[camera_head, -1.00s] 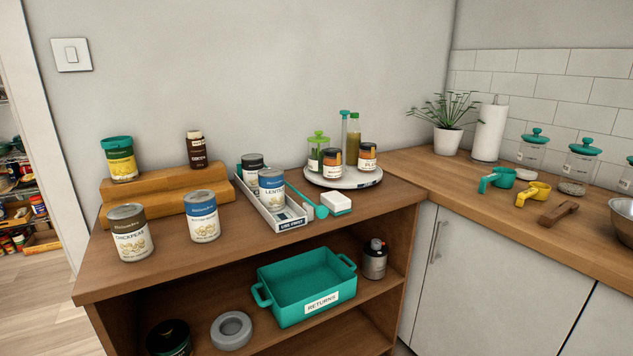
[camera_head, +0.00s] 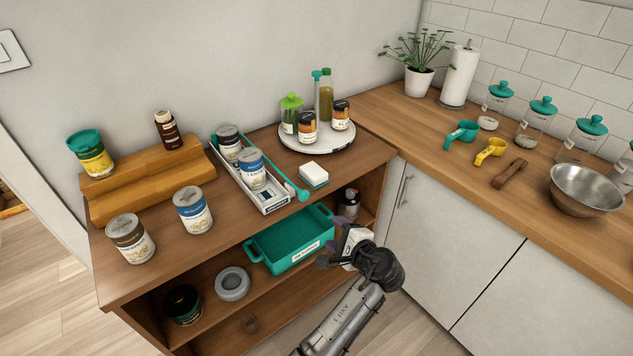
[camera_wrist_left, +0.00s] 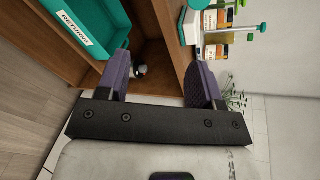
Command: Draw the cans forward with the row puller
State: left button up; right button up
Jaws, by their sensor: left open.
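The row puller (camera_head: 284,181) is a thin teal rod lying along the right side of a narrow white tray (camera_head: 269,204) on the cabinet top. Two cans stand upright in the tray: a blue-labelled can (camera_head: 251,169) in front and a grey-lidded can (camera_head: 228,142) behind it. My left gripper (camera_head: 333,243) is open and empty, in front of the cabinet, below and right of the tray's front end. In the left wrist view its two dark fingers (camera_wrist_left: 160,66) are spread with nothing between them. My right gripper is not in view.
A white block with a teal base (camera_head: 314,174) and a turntable (camera_head: 330,145) with jars and bottles stand right of the tray. Two cans (camera_head: 192,210) (camera_head: 130,239) stand left of it. A teal returns bin (camera_head: 290,240) sits on the shelf below, close to my gripper.

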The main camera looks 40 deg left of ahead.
aim_at(305, 196)
pick_arm(q)
jog(key=w+a+m+y, duration=0.1)
jog(key=a+m, duration=0.3)
jog(key=w+a+r+m+y+b, duration=0.1)
jog(key=a+m, duration=0.3)
jog(key=w+a+r+m+y+b, duration=0.1)
jog(key=w+a+m, duration=0.1)
jog(key=a+m, duration=0.1)
jog(key=shift+a+r+m+y, duration=0.1)
jog(key=shift+a+m+y, duration=0.2)
jog(key=shift+a+m, duration=0.15)
jog(key=shift+x, duration=0.8)
jog(key=shift+a, duration=0.15)
grip_shut()
jog(key=shift+r, duration=0.1)
